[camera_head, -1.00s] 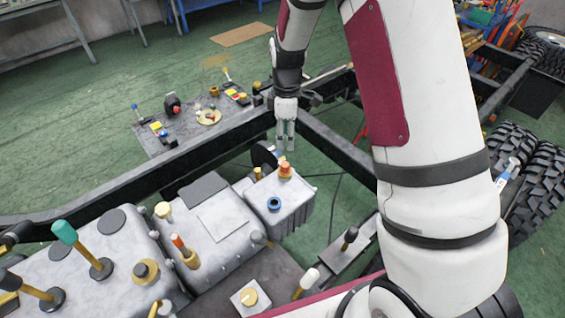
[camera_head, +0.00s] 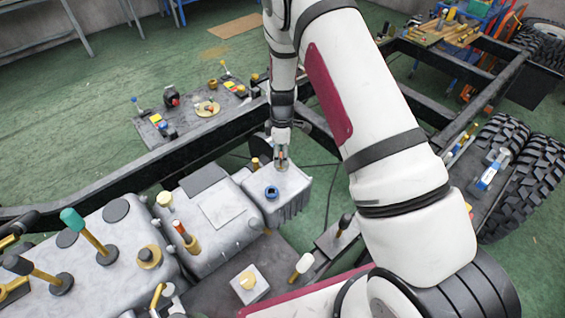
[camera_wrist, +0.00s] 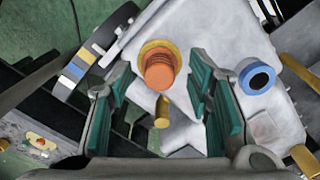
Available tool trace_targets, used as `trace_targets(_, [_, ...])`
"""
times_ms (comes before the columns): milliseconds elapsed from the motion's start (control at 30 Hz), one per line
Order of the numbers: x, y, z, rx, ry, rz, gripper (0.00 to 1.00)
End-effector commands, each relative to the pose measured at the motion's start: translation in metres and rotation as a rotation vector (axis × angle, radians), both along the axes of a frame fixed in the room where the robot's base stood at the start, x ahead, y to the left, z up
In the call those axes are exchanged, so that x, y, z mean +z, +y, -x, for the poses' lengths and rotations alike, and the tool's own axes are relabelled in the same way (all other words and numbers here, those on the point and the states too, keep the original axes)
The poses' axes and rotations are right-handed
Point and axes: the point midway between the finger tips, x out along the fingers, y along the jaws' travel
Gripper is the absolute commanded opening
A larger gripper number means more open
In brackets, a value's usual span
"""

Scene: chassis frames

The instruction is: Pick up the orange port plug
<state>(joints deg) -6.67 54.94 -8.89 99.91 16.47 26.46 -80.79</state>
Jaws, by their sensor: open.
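The orange port plug (camera_wrist: 158,72) shows in the wrist view as a ribbed orange cylinder in a yellow collar, seated on a light grey housing (camera_wrist: 225,30). My gripper (camera_wrist: 160,85) is open, its green-padded fingers to the left and right of the plug in the picture; no contact shows. In the head view my gripper (camera_head: 282,154) points down over the right end of the grey housing (camera_head: 290,198). There it hides most of the plug.
A blue ring port (camera_wrist: 257,77) sits right of the plug, and a brass pin (camera_wrist: 162,112) stands close below it in the wrist view. A black chassis rail (camera_head: 150,165) runs behind the housings. An orange-tipped brass fitting (camera_head: 182,232) stands further left.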

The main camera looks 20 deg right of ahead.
Motion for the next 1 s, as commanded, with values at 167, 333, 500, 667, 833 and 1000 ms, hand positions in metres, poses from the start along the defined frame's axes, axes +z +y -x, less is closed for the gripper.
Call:
trace_targets(167, [-0.0091,0.0002,-0.0004,0.001,-0.001,-0.001,0.46])
trace_targets(333, [-0.0092,0.0001,-0.0007,0.0,-0.001,-0.001,0.46])
trace_targets(500, [-0.0091,0.0001,-0.0006,0.0,-0.001,-0.001,0.12])
trace_targets(667, [-0.009,0.0002,-0.0006,0.0,-0.001,-0.001,0.0])
trace_targets(833, [-0.0089,0.0002,-0.0006,0.0,-0.001,-0.001,0.0])
trace_targets(1000, [-0.006,0.0002,-0.0011,0.0,-0.001,-0.001,0.0])
